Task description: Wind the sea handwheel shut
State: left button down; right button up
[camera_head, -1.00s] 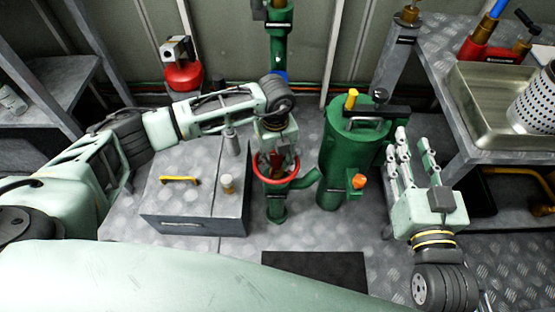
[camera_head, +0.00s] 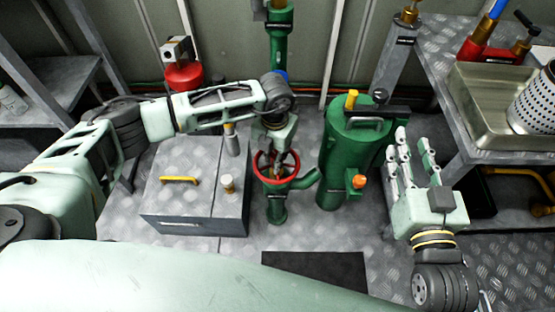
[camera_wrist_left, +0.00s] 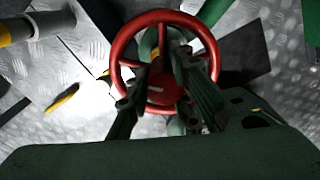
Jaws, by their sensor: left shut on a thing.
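The red handwheel (camera_head: 258,176) sits on a green valve body (camera_head: 277,210) in the middle of the head view. In the left wrist view the red handwheel (camera_wrist_left: 207,42) fills the upper middle, its spokes and hub facing the camera. My left gripper (camera_wrist_left: 160,88) reaches down inside the rim, its dark fingers around the hub and between spokes, shut on the wheel. In the head view my left gripper (camera_head: 278,160) comes from above and partly hides the wheel. My right gripper (camera_head: 411,152) is open and empty, right of the green cylinder, away from the wheel.
A green cylinder (camera_head: 345,160) with a yellow cap and an orange knob stands close right of the valve. A grey box (camera_head: 190,195) with a yellow handle is close left. A bench with a metal tray (camera_head: 475,130) stands right. A dark mat (camera_head: 315,270) lies in front.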

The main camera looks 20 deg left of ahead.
pick_arm(q)
jog(key=m, duration=0.3)
jog(key=d+m, duration=0.1)
jog(key=m, duration=0.1)
jog(key=shift+s+f, duration=0.3)
jog(key=shift+f, duration=0.05)
jog(key=m, duration=0.5)
jog(key=shift+d+m, duration=0.1)
jog(key=shift+m, duration=0.2)
jog(key=c, duration=1.7)
grip_release()
